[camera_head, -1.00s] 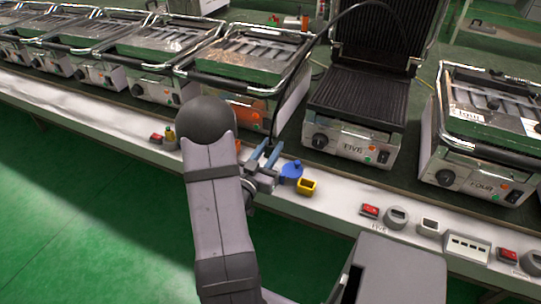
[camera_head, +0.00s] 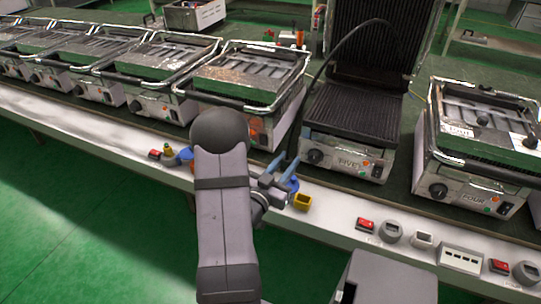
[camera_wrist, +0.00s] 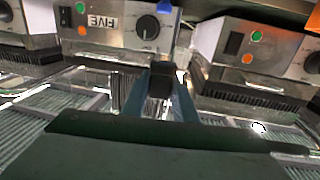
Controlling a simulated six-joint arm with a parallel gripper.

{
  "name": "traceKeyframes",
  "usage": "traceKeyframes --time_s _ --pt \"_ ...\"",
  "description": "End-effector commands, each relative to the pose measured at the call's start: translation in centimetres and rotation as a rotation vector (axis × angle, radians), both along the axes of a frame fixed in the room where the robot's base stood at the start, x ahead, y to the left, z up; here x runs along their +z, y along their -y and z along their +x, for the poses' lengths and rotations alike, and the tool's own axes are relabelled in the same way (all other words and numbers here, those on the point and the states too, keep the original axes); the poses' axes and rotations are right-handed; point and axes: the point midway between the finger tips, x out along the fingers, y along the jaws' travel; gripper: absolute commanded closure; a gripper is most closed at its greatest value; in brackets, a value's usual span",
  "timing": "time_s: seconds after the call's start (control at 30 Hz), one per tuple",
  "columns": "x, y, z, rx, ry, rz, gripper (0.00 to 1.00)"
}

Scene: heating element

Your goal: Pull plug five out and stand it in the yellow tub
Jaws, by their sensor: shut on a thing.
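My gripper (camera_head: 284,168) is above the bench's front ledge, up and left of the small yellow tub (camera_head: 302,202). In the wrist view my gripper (camera_wrist: 161,84) is shut on a black plug (camera_wrist: 161,80), held between its two blue-grey fingers. The plug itself is hardly visible in the head view. A black cable (camera_head: 335,48) arcs from beside the open grill marked FIVE (camera_head: 344,158) down towards my gripper. The tub's square mouth faces up and it appears empty. The grey socket (camera_head: 390,232) beside a red switch (camera_head: 365,225) has nothing visible in it.
A blue round piece (camera_head: 292,185) is partly hidden behind my fingers, close to the tub. The grill marked FOUR (camera_head: 478,180) stands to the right. More sockets and switches line the ledge at the right. The ledge between tub and red switch is clear.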

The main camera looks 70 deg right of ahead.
Motion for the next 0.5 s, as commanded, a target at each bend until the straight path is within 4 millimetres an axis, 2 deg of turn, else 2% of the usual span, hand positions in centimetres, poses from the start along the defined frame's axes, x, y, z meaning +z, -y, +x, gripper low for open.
traceKeyframes --time_s 0.03,0.1,0.23,0.33,0.5 --pt "0.2 0.1 -2.1 -0.041 -0.004 0.008 0.97" --pt "-0.3 0.0 -4.7 -0.091 -0.004 0.009 0.97" --pt "-1.6 -0.6 -8.8 -0.164 -0.004 0.007 0.97" --pt "-2.5 -1.1 -10.9 -0.190 -0.002 0.006 0.97" --pt "-3.6 -1.9 -13.0 -0.193 -0.001 0.004 0.97"
